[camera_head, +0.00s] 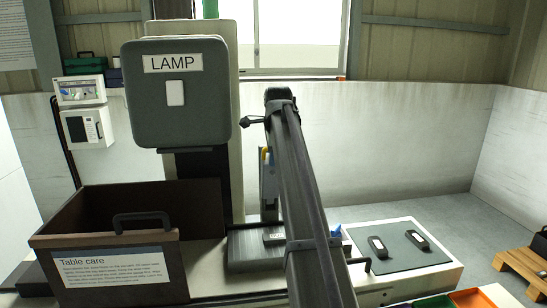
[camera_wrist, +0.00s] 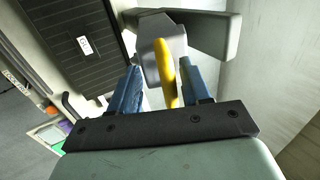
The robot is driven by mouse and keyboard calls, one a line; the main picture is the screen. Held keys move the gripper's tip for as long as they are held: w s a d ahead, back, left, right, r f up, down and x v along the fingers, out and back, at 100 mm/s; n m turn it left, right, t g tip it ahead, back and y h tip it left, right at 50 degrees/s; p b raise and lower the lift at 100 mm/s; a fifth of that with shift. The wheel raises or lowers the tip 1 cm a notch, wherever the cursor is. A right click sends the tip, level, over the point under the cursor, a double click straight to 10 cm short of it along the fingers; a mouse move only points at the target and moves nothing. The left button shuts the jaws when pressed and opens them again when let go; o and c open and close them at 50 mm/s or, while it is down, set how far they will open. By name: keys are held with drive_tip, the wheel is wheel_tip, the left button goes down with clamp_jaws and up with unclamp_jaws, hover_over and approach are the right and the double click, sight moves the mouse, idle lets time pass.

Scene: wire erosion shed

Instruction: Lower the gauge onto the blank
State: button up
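In the wrist view, my gripper (camera_wrist: 160,82) has two blue fingers apart, one on each side of a yellow lever (camera_wrist: 165,68). A clear gap shows between the lever and the left finger; the right finger is close beside it, and I cannot tell if it touches. Behind the lever is a grey block (camera_wrist: 162,42), perhaps part of the gauge. In the head view, a small yellow part (camera_head: 264,154) shows beside the dark arm, which hides most of that area. A dark grooved plate (camera_head: 245,252) below carries a small pale labelled piece (camera_head: 274,239). I cannot make out the blank for certain.
A brown open box (camera_head: 195,222) labelled "Table care" stands at the left. A large grey housing labelled "LAMP" (camera_head: 180,118) rises behind it. At the right is a pale cabinet (camera_head: 438,271) with a dark lid and two handles. A wooden pallet (camera_head: 522,266) lies farther right.

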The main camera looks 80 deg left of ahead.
drive_tip(key=shift+a+r, duration=0.3)
drive_tip(key=c, duration=0.3)
drive_tip(key=shift+c, duration=0.2)
drive_tip(key=shift+d+f, duration=0.35)
drive_tip(key=shift+d, duration=0.35)
drive_tip(key=shift+d+f, duration=0.15)
drive_tip(key=shift+d, duration=0.25)
clamp_jaws()
drive_tip(key=shift+d+f, duration=2.35)
drive_tip(key=shift+f, duration=1.2)
drive_tip(key=shift+d+f, duration=2.4)
drive_tip(key=shift+f, duration=1.2)
drive_tip(key=shift+d+f, duration=2.35)
drive_tip(key=shift+f, duration=1.2)
